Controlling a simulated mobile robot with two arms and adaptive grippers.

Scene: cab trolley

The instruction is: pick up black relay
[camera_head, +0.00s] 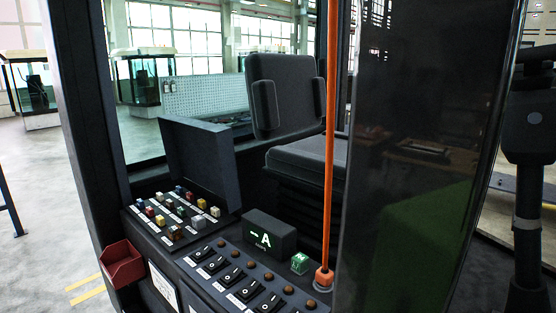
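Several small coloured relay blocks stand in rows in an open fuse box (142,234) on the left of the cab console. Among them I see a red block (150,212), a yellow block (160,220) and a light grey block (215,212). A dark block with a brownish top (175,233) stands at the front of the rows. Other dark spots lie between the blocks, and I cannot tell for sure which is the black relay. Neither of my grippers shows in this view.
The raised box lid (200,165) stands behind the relays. A red bin (122,264) hangs at the console's left. Rocker switches (234,276), a display (269,235) and an upright orange rod (329,140) are to the right. A dark cab post (85,130) borders the opening.

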